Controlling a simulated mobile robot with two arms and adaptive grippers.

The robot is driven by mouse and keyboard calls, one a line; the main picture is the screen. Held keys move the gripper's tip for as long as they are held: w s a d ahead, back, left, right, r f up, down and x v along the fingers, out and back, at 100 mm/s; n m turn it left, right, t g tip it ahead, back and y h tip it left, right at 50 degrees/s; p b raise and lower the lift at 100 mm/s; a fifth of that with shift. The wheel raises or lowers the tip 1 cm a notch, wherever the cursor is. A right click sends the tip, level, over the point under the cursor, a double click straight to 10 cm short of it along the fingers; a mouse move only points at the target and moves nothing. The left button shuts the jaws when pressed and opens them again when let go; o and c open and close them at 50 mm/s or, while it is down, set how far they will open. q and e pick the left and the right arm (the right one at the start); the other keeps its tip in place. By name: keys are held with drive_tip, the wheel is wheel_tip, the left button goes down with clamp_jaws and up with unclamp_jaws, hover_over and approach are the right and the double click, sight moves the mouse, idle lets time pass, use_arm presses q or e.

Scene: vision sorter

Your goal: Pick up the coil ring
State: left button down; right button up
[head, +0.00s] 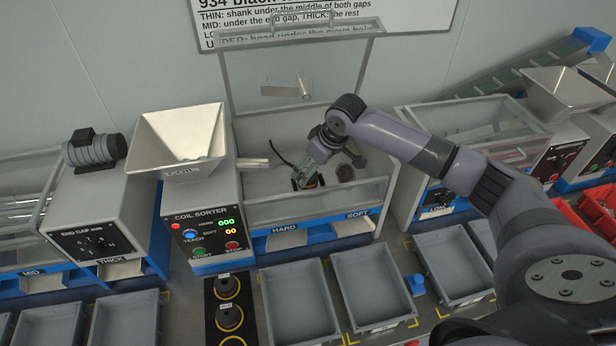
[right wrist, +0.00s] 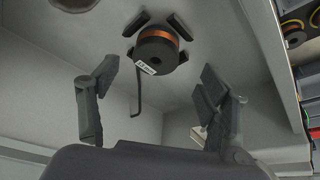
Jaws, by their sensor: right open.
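The coil ring (right wrist: 157,50) is a dark round body with an orange band and a small white label. In the right wrist view it sits on a grey surface among several dark corner blocks, with a black cable beside it. In the head view a bit of its orange (head: 312,182) shows inside the clear-fronted bin of the coil sorter, mostly hidden by my gripper. My right gripper (right wrist: 160,82) is open and empty, its fingers spread to either side below the ring in the wrist picture, apart from it. My left gripper is not in view.
The bin's clear front wall (head: 318,203) and back panel (head: 290,75) stand around my right gripper. The coil sorter box (head: 203,225) with its hopper (head: 180,135) is to the left. Grey trays (head: 300,262) and a black strip with dark rings (head: 230,318) lie in front.

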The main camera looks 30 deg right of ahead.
drive_tip(key=x, duration=0.2)
drive_tip(key=p+x, duration=0.1)
drive_tip(key=shift+w+d+f, duration=0.15)
drive_tip(key=shift+w+f, duration=0.1)
drive_tip(key=shift+w, duration=0.15)
drive_tip(key=shift+w+f, duration=0.1)
drive_tip(key=shift+f, duration=0.25)
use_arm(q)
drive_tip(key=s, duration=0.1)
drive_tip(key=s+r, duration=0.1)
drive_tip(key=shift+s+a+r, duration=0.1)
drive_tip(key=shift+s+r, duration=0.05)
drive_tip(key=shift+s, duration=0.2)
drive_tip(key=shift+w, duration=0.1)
use_arm(e)
drive_tip(key=c, duration=0.5)
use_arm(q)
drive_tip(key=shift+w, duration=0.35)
use_arm(e)
drive_tip(key=shift+r, duration=0.1)
drive_tip(key=c, duration=0.9)
drive_tip(key=shift+c, duration=0.2)
